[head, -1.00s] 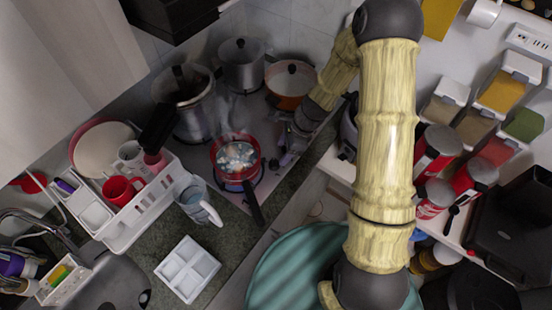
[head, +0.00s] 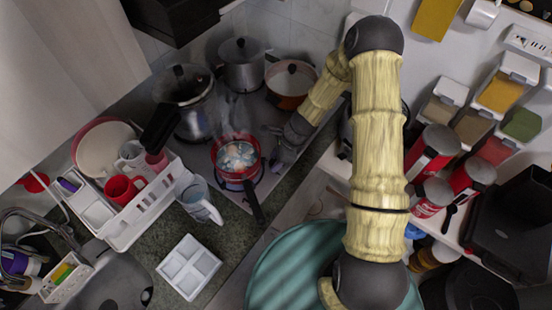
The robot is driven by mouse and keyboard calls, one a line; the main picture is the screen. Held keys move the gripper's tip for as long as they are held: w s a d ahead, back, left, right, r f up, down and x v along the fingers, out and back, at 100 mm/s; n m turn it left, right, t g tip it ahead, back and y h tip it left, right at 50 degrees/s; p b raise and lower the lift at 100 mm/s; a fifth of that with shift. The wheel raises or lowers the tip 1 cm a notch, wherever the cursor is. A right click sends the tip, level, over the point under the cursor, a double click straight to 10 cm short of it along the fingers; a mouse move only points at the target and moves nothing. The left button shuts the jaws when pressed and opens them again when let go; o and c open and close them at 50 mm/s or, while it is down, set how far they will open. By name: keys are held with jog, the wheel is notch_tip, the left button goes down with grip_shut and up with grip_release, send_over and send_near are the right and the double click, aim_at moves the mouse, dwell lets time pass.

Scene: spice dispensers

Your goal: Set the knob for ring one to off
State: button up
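The stove top (head: 222,110) runs diagonally through the middle of the head view. A red pan (head: 237,152) with steaming white contents sits on its front burner, and a bluish glow shows under it. My gripper (head: 278,160) is at the stove's front right edge, just right of the red pan. It points down toward that edge, where the knobs seem to be. The knobs are too small and too covered to make out, so I cannot tell which one it is at, whether it touches one, or how wide its fingers are.
The red pan's black handle (head: 256,206) sticks out over the counter near my gripper. A pressure cooker (head: 185,98), a steel pot (head: 242,64) and an orange pot (head: 291,84) stand behind. A glass jug (head: 199,200) and a white dish rack (head: 130,215) are at the left.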

jog(key=c, duration=0.5)
jog(key=shift+o, duration=0.2)
jog(key=shift+r+n, duration=0.1)
jog(key=shift+n, duration=0.3)
jog(key=n, duration=0.1)
jog(key=n+g, duration=0.1)
jog(key=n, duration=0.1)
jog(key=shift+w+n+g+h, duration=0.2)
jog(key=shift+n+g+h, duration=0.1)
jog(key=shift+a+n+g+h+b, duration=0.1)
jog(key=shift+n+g+h+b, duration=0.45)
jog(key=shift+n, duration=1.55)
jog(key=shift+w, duration=0.1)
jog(key=o, duration=1)
